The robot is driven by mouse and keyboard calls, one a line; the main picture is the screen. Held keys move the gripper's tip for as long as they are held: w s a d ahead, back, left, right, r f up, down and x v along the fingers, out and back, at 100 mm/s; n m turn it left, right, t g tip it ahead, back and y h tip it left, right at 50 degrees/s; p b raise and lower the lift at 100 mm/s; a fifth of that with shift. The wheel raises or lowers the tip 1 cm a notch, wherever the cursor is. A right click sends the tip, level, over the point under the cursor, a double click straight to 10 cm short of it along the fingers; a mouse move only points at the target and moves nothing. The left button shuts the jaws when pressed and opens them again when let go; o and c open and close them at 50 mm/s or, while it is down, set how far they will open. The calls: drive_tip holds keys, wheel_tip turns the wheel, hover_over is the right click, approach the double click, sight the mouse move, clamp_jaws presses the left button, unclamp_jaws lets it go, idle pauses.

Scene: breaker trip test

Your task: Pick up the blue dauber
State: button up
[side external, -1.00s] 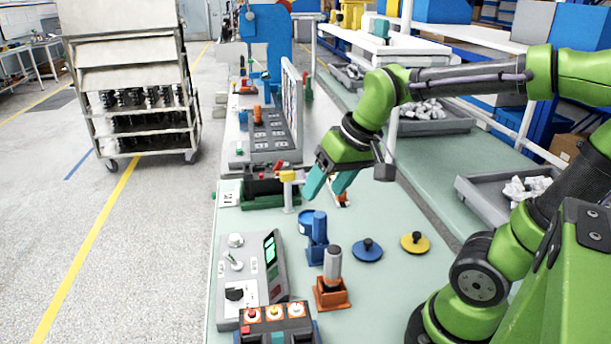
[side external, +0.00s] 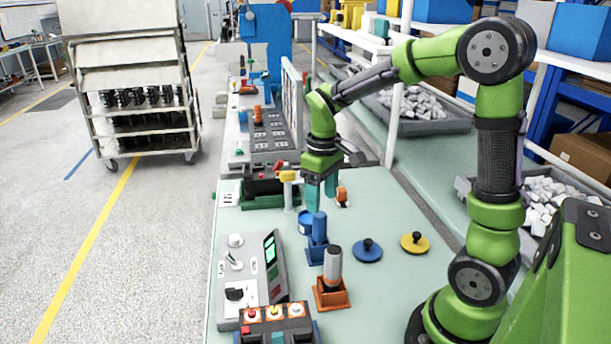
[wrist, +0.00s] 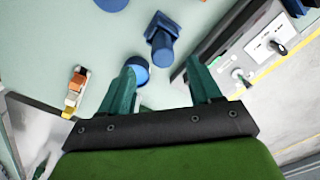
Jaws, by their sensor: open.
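The blue dauber (side external: 319,226) stands upright in a blue square holder (side external: 317,254) on the pale green bench. In the wrist view, the dauber (wrist: 160,22) is ahead of the fingers, near the top middle. A round blue cup (side external: 304,224) sits beside the dauber, and the cup also shows in the wrist view (wrist: 136,72), partly behind the left finger. My gripper (side external: 321,200) points down with teal fingers apart, just above and behind the dauber. In the wrist view my gripper (wrist: 161,75) is open with nothing between its fingers.
Blue (side external: 367,251) and yellow (side external: 414,243) knobbed discs lie to the right. A grey control panel (side external: 252,278) is left. A yellow-topped post (side external: 288,180) stands close to my gripper's left.

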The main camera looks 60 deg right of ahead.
sight(320, 214)
drive_tip(key=f, duration=0.7)
drive_tip(key=shift+a+f, duration=0.25)
drive_tip(key=shift+f, duration=0.05)
drive_tip(key=shift+w, duration=0.1)
drive_tip(key=c, duration=1.1)
drive_tip(key=shift+r, duration=5.05)
